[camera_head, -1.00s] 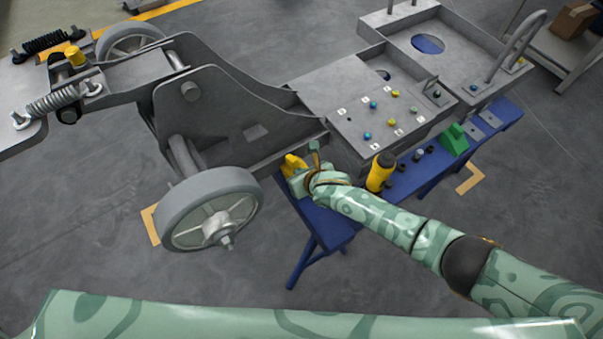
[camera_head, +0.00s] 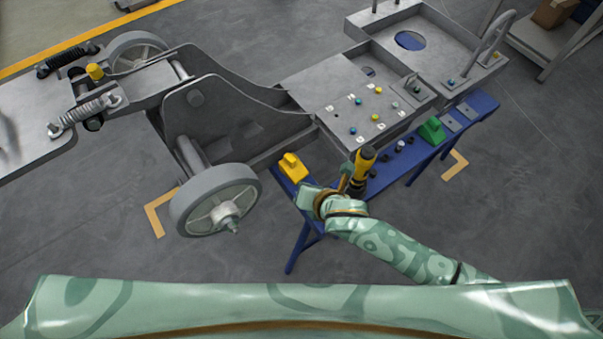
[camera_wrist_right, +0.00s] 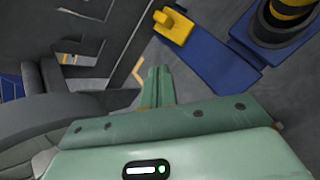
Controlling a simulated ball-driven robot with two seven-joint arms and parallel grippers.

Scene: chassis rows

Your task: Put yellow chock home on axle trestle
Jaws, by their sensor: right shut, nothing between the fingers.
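The yellow chock (camera_head: 294,170), a low block with a raised knob, lies on the near left end of the blue trestle (camera_head: 398,178), beside the grey chassis. It also shows in the right wrist view (camera_wrist_right: 175,27), at the end of a blue bar, beyond my fingertips and slightly to the right. My right gripper (camera_head: 304,194) is shut and empty, just below and right of the chock. Its closed fingers also show in the right wrist view (camera_wrist_right: 156,82), apart from the chock. My left gripper is not in view. The chock's underside is hidden.
A yellow and black cylinder (camera_head: 363,165) stands on the trestle near my right wrist. A green block (camera_head: 432,130) and small dark pegs stand farther along. The grey chassis wheel (camera_head: 216,200) is left of the chock. Floor in front is clear.

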